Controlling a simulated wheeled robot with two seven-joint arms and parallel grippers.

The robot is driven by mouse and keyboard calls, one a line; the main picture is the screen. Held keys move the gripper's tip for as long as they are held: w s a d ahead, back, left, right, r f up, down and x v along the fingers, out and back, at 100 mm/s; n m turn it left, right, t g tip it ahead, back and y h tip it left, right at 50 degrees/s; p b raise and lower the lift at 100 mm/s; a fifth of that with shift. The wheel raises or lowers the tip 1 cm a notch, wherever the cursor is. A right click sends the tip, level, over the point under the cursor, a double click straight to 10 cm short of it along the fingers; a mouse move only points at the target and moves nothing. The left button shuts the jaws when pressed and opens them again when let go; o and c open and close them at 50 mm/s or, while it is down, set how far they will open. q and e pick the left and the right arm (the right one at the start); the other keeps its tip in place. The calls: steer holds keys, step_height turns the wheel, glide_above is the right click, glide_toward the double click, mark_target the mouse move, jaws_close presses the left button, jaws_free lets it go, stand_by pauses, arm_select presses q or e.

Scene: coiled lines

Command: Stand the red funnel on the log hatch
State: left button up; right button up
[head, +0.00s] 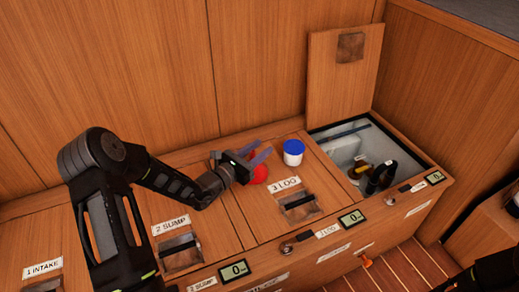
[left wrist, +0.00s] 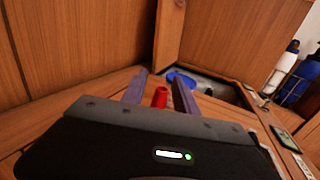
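The red funnel (head: 260,174) shows as a small rounded red shape just under my left gripper (head: 266,154), over the back left part of the log hatch (head: 325,204). In the left wrist view, the funnel's narrow red part (left wrist: 160,97) stands upright between the two purple fingers, with a gap on each side. The left gripper is open there. The funnel's lower part is hidden behind the gripper body, so I cannot tell whether it touches the lid. The log hatch is a shut wooden lid with a label and a dark latch. My right gripper is not in view.
A white tub with a blue lid (head: 293,152) stands at the back of the log hatch, close right of the fingers. Right of it is an open compartment (head: 341,135) with fittings inside, its lid (head: 344,80) raised against the wall. The sump hatch (head: 203,237) is shut.

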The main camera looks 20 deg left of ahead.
arm_select(q)
steer(key=shift+r, duration=0.2)
steer(key=p+v, duration=0.3)
steer(key=v, duration=0.8)
steer(key=shift+s+a, duration=0.15)
steer(key=shift+s, duration=0.35)
steer(key=shift+f, duration=0.1)
